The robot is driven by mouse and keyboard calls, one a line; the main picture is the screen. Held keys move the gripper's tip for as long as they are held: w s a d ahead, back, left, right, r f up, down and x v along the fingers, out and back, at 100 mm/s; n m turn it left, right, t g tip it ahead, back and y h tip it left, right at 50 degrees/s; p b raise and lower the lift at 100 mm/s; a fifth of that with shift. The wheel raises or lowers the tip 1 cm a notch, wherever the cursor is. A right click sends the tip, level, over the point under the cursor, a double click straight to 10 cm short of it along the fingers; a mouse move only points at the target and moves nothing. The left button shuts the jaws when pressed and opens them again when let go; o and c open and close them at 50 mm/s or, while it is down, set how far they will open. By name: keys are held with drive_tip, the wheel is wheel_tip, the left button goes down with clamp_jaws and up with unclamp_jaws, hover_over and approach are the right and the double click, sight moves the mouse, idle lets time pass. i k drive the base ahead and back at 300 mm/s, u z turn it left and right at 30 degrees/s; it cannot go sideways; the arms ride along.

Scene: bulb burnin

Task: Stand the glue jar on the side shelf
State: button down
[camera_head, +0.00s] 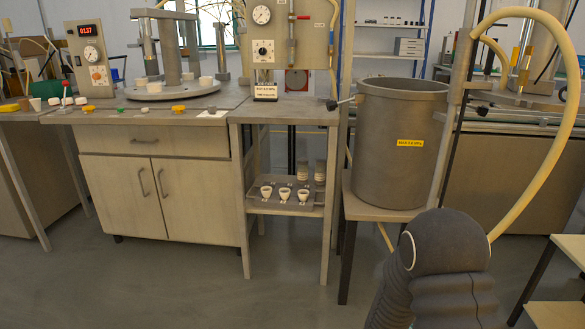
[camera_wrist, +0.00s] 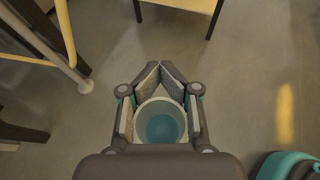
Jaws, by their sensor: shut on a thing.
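In the wrist view, my gripper (camera_wrist: 160,74) is shut around a pale, round, open-topped jar (camera_wrist: 160,121) with blue-green inside, which I take for the glue jar. The jar sits between the finger pads, above the grey floor, and no surface is seen touching it. In the head view, my dark arm shows at the lower right, and the gripper and jar are hidden. A pale stand with two levels and dark legs (camera_head: 553,313) is at the right edge, partly cut off; it may be the side shelf. I cannot tell for certain.
A low shelf (camera_head: 283,209) under the small bench holds several white cups and two jars. A big grey drum (camera_head: 389,160) stands on a low table right of it. A cabinet (camera_head: 158,195) is on the left. The floor (camera_head: 200,290) in front is clear.

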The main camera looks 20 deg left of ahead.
sight(305, 111)
drive_tip(key=z, duration=0.1)
drive_tip(key=k, duration=0.4)
drive_tip(key=u, duration=1.05)
drive_tip(key=i, duration=1.1)
drive_tip(key=z, duration=0.3)
